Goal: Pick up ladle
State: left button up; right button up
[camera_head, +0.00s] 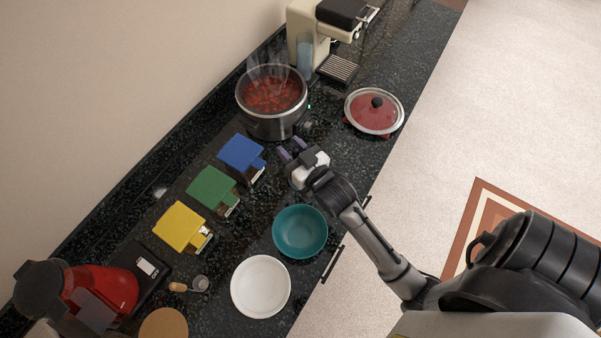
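The ladle (200,283) lies on the dark stone counter at the lower left, with a short wooden handle and a small grey metal bowl. It is between the red appliance and the white bowl. My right gripper (292,150) is over the counter, well up and to the right of the ladle, near the slow cooker and the blue box. Its two purple-tipped fingers are apart with nothing visible between them.
A steaming slow cooker (273,126), a lidded red pot (374,112) and a coffee machine (312,45) stand at the far end. Blue (241,152), green (211,186) and yellow (181,226) boxes line the wall side. Teal (300,232) and white (260,286) bowls sit near the front edge. A red appliance (108,287) is lower left.

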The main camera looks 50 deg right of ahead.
grip_shut()
dwell(0.3)
